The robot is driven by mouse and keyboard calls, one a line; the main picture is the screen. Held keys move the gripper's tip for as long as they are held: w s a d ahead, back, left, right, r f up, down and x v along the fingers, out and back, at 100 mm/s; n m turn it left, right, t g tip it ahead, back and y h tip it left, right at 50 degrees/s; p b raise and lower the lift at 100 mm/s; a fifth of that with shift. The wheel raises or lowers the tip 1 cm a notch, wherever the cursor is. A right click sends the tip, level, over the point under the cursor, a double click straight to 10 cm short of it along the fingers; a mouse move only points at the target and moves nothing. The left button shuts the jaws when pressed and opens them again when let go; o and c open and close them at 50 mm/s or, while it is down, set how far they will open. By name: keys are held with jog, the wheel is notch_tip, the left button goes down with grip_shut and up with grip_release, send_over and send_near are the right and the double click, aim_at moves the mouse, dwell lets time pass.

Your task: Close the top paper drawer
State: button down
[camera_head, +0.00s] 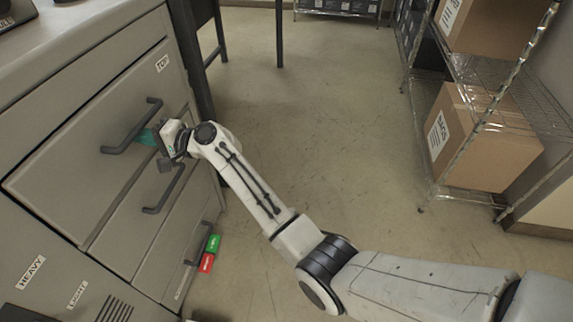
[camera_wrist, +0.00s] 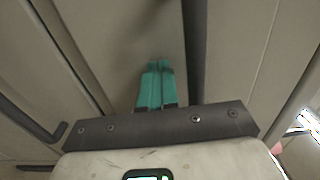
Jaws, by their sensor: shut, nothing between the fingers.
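The top paper drawer (camera_head: 85,140) is a wide grey front labelled TOP with a dark bar handle (camera_head: 133,125). It looks flush or nearly flush with the cabinet; a small gap cannot be ruled out. My gripper (camera_head: 147,137) is at the drawer front, just right of and below the handle. Its teal fingers (camera_wrist: 153,66) are shut side by side and empty in the wrist view, pointing at a plain grey panel (camera_wrist: 130,35). The fingertips are very close to that panel; whether they touch cannot be told.
Lower drawers with dark handles (camera_head: 164,190) lie below. Green and red buttons (camera_head: 210,250) are near the cabinet's bottom. A dark table leg (camera_head: 190,60) stands behind the cabinet. A wire rack (camera_head: 480,125) with cardboard boxes (camera_head: 485,135) is at right. The floor between is clear.

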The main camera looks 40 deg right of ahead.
jog(key=shift+b+x, duration=0.35)
jog(key=shift+x, duration=0.5)
jog(key=shift+r, duration=0.3)
jog(key=shift+f, duration=0.1)
